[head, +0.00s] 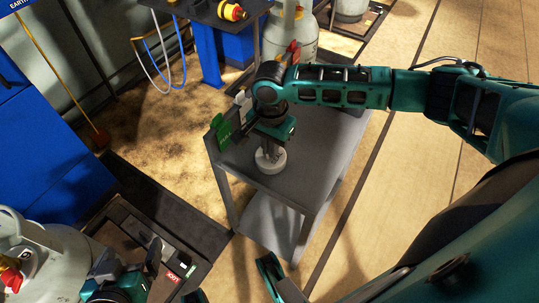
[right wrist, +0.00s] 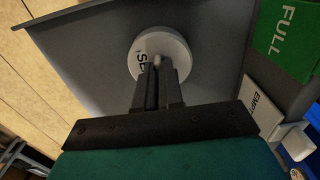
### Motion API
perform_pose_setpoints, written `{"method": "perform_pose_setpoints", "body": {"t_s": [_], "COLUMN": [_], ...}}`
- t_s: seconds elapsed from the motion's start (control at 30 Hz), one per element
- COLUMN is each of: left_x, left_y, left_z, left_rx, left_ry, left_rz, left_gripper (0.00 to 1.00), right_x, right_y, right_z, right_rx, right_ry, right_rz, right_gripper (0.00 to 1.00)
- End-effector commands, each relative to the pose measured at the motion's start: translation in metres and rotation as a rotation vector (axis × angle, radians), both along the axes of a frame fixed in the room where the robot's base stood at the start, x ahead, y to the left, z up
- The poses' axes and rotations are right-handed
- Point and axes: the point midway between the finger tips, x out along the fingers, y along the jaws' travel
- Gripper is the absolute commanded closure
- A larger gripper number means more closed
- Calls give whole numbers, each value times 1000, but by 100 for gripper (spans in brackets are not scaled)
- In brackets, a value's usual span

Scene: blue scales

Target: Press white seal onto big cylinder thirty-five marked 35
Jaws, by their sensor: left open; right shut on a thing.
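The white seal (head: 271,164) is a round white disc with dark lettering, partly readable in the right wrist view (right wrist: 175,45). My right gripper (head: 270,149) points down over the grey table and is shut on the seal's middle; its fingers also show in the right wrist view (right wrist: 157,75). I cannot tell whether the seal touches the tabletop. My left gripper (head: 158,268) is open and empty at the lower left, beside a pale grey cylinder (head: 55,245) with a red valve. Another pale cylinder (head: 291,38) stands behind the table. I cannot read a 35 on either.
The grey table (head: 317,150) has a lower shelf. A green FULL tag (right wrist: 290,40) and a white EMPTY tag (right wrist: 264,100) stand at its edge. A dark platform (head: 180,215) lies on the floor at left. Blue cabinets (head: 60,180) line the left. Floor right of the table is clear.

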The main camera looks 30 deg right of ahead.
Motion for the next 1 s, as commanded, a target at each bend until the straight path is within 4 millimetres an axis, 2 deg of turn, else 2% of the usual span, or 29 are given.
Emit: {"method": "perform_pose_setpoints", "body": {"t_s": [0.17,1.0], "left_x": [0,-4], "left_y": [0,4], "left_z": [3,43], "left_rx": [1,6], "left_ry": [2,5], "left_rz": [0,6], "left_gripper": [8,8], "right_x": [0,0], "right_y": [0,0], "right_z": [3,34], "right_rx": [0,1], "right_ry": [0,-1], "right_rz": [0,0], "right_gripper": [100,100]}}
